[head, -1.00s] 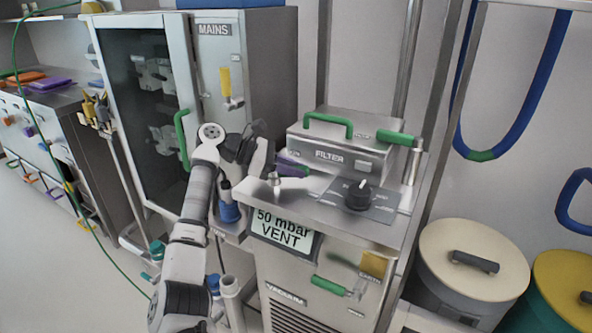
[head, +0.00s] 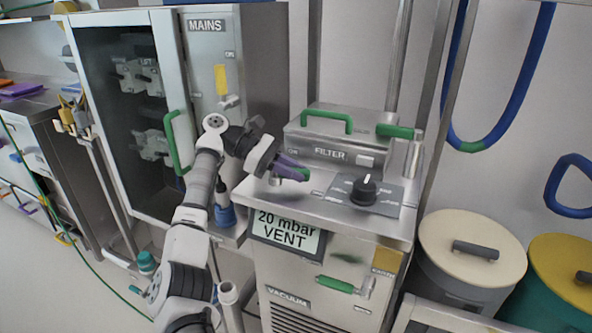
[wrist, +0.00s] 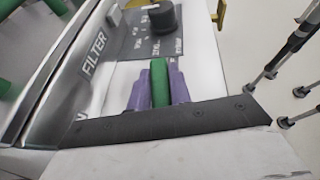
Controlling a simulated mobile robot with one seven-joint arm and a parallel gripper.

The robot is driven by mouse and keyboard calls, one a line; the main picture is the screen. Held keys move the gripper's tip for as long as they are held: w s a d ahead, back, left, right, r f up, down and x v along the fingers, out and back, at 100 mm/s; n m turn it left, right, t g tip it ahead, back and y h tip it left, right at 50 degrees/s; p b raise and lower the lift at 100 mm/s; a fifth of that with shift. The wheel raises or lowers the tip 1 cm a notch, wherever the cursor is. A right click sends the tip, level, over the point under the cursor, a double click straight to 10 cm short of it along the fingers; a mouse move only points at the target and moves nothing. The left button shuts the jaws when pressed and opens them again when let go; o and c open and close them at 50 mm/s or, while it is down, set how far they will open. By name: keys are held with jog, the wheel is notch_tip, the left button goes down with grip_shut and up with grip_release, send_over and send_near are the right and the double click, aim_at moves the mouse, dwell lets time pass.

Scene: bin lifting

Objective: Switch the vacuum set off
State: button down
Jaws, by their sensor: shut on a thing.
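The vacuum set (head: 345,305) is a grey cabinet labelled VACUUM, and its display (head: 288,236) reads "20 mbar VENT". A black knob (head: 364,188) sits on a dark panel on its top; it also shows in the wrist view (wrist: 162,17). My gripper (head: 290,168) is over the left part of the set's top. Its purple fingers are shut on a green handle (wrist: 158,78), one finger on each side. The handle's base is partly hidden. A green-handled lever (head: 336,284) is on the set's front, beside a yellow EARTH tag (head: 386,260).
A FILTER box (head: 335,150) with green handles stands behind my gripper. The MAINS cabinet (head: 265,60), with a yellow-handled switch (head: 222,80), is at the left. Lidded bins (head: 470,250) stand at the right. A blue hose (head: 520,90) hangs above them.

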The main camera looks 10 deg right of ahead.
jog(key=shift+s+a+m+g, duration=0.1)
jog(key=shift+m+g, duration=0.2)
dwell(0.4)
jog(key=c, duration=1.3)
grip_release()
jog(key=shift+y, duration=0.3)
jog(key=shift+r, duration=0.1)
